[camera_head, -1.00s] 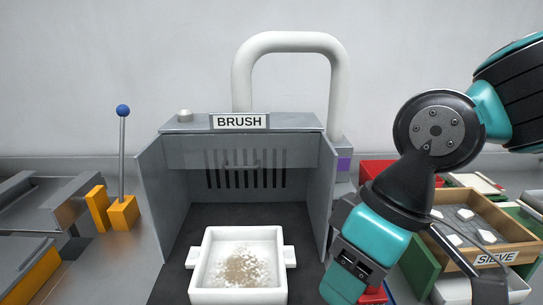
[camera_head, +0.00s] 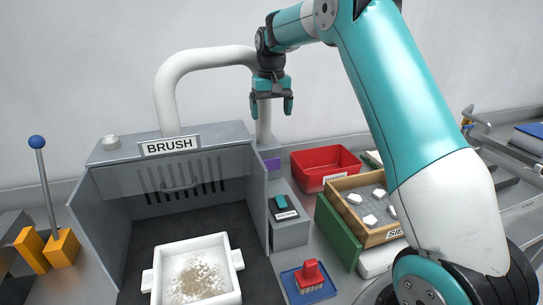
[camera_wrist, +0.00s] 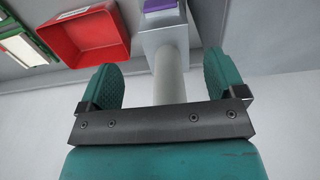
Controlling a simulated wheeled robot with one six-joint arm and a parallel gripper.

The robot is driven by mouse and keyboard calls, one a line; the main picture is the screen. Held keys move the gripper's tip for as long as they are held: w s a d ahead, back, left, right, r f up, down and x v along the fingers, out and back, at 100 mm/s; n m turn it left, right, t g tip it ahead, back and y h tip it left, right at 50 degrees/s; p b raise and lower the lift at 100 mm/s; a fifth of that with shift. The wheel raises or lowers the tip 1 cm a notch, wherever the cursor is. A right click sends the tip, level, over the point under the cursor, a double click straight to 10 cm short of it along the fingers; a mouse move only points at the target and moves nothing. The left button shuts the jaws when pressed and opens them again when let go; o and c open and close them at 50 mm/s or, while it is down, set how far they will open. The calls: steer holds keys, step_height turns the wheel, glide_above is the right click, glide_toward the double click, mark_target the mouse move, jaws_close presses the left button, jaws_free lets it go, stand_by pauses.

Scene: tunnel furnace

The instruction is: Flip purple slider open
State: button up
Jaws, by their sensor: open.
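The purple slider (camera_head: 273,164) shows as a small purple patch on the grey housing at the right side of the brush booth, below the white pipe. In the wrist view the purple slider (camera_wrist: 160,5) is at the top edge, partly cut off, on the grey block at the pipe's end. My gripper (camera_head: 271,108) is open and empty, above the purple slider and in front of the pipe. In the wrist view my gripper (camera_wrist: 165,80) has its two teal fingers apart, with the white pipe seen between them.
The brush booth (camera_head: 170,147) holds a white tray (camera_head: 238,262) with brown and white powder. A red bin (camera_head: 325,160), a wooden sieve box (camera_head: 360,180) and a red brush on a blue tray (camera_head: 310,278) lie to the right. The white pipe (camera_head: 205,60) arches behind my gripper.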

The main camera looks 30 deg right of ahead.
mark_target(271, 159)
step_height(271, 159, down, 17)
steer(key=p, duration=0.4)
steer(key=shift+f, duration=0.1)
